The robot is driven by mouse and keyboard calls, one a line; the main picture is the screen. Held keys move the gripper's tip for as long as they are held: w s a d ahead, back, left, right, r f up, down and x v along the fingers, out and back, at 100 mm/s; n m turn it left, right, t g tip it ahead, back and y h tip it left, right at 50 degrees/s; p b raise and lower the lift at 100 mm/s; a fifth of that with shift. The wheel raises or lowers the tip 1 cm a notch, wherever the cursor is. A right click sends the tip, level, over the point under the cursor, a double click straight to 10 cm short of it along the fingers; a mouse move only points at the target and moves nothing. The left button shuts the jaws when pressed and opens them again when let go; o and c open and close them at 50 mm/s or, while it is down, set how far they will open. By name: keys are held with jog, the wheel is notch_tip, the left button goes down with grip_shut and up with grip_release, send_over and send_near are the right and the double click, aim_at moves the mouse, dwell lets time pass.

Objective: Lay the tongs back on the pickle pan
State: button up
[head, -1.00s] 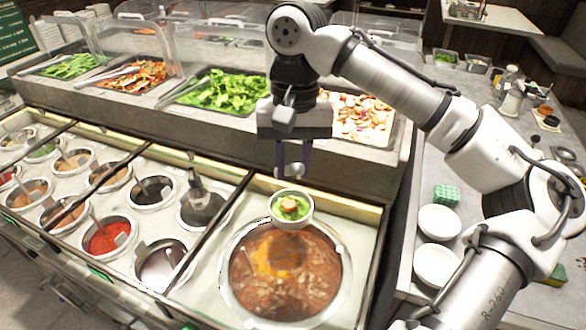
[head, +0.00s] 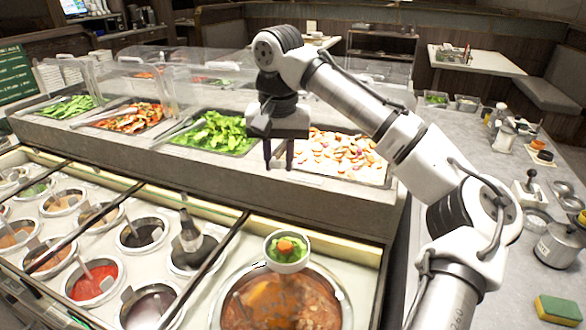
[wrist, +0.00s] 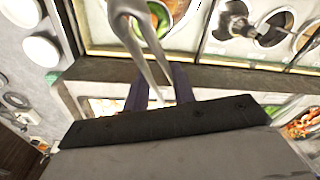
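A pan of mixed pale, orange and purple pieces, which I take as the pickle pan (head: 343,181), is the rightmost on the raised counter. No tongs lie on it in the head view. My gripper (head: 279,165) hangs pointing down at its left side, in front of the gap beside the lettuce pan. In the wrist view, steel tongs (wrist: 143,40) sit between the two dark fingers (wrist: 160,92), which are closed against their arms. The tongs are hardly visible in the head view. Part of the pickle pan (wrist: 100,104) shows beyond the fingers.
A lettuce pan (head: 240,148) with its own tongs and a kimchi pan (head: 135,116) are to the left. A clear guard stands behind the pans.

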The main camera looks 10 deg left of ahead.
jog(key=w+a+f+m+t+h+b, duration=0.1)
jog(key=w+m+t+b, duration=0.15)
jog(key=w, duration=0.85)
jog(key=w+a+m+t+b, duration=0.1)
jog(key=w+t+b, duration=0.3)
jog(key=w, duration=0.7)
jog(key=f, duration=0.3)
jog(key=f+p, duration=0.1)
jog(key=f, duration=0.4)
jog(key=shift+w+d+f, duration=0.15)
jog(key=shift+w+f, duration=0.1)
jog(key=shift+f, duration=0.55)
jog(key=shift+f, duration=0.1)
jog(key=shift+f, duration=0.4)
jog(key=shift+f, duration=0.15)
jog(key=o, duration=0.6)
jog(key=shift+c, duration=0.2)
